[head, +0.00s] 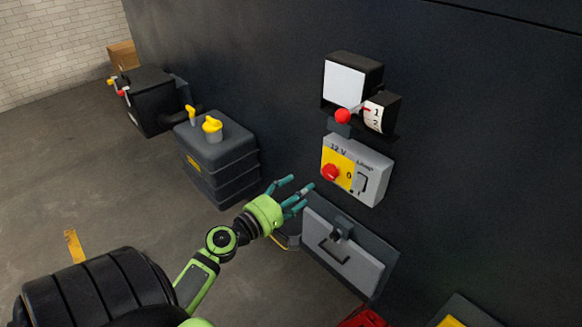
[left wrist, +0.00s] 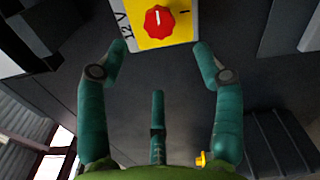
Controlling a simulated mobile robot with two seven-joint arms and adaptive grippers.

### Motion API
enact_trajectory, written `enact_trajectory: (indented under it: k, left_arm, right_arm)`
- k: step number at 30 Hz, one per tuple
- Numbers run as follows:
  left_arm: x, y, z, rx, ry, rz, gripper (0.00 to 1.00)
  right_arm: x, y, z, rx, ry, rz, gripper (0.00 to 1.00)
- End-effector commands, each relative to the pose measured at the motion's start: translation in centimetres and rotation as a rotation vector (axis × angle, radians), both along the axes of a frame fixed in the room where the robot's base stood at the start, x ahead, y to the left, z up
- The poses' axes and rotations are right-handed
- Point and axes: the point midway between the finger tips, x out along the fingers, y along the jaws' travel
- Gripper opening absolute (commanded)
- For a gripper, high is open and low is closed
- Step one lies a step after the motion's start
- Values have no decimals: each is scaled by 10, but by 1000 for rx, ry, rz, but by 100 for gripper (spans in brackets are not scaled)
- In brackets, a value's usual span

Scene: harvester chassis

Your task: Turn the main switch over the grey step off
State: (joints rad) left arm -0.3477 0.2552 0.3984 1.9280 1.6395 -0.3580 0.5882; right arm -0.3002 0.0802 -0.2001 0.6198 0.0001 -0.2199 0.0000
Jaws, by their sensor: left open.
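The main switch is a red knob (head: 331,172) on the yellow left part of a grey panel (head: 371,154) marked 12 V, on the dark wall. In the left wrist view the red knob (left wrist: 159,22) is at the top, with a white pointer line upright in that picture and a short black mark to its right. Below the panel is a grey box front (head: 358,268) with a black handle and latch; I cannot tell if it is the step. My left gripper (head: 296,192), with teal fingers, is open and empty, lower left of the knob and apart from it. My right gripper is not in view.
Above the panel are a red ball (head: 343,116) and a numbered dial (head: 376,113). A black tank (head: 222,158) with yellow caps stands left. Red and yellow items lie at the bottom edge. The floor at left is mostly clear.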

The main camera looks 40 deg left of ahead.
Motion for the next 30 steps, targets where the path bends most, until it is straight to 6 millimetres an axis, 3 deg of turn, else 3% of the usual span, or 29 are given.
enact_trajectory:
  k: [6, 18, 22, 30]
  left_arm:
    - [-20, 2, 0, -1, -2, 2, 67]
    - [-18, 1, -1, 51, -9, -3, 67]
    - [-6, -5, -4, 356, -42, -16, 67]
    - [27, -12, -4, 1303, -117, -10, 67]
  right_arm:
    - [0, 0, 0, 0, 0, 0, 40]
    - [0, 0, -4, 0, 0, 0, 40]
    - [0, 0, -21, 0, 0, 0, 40]
    - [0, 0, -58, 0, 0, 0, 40]
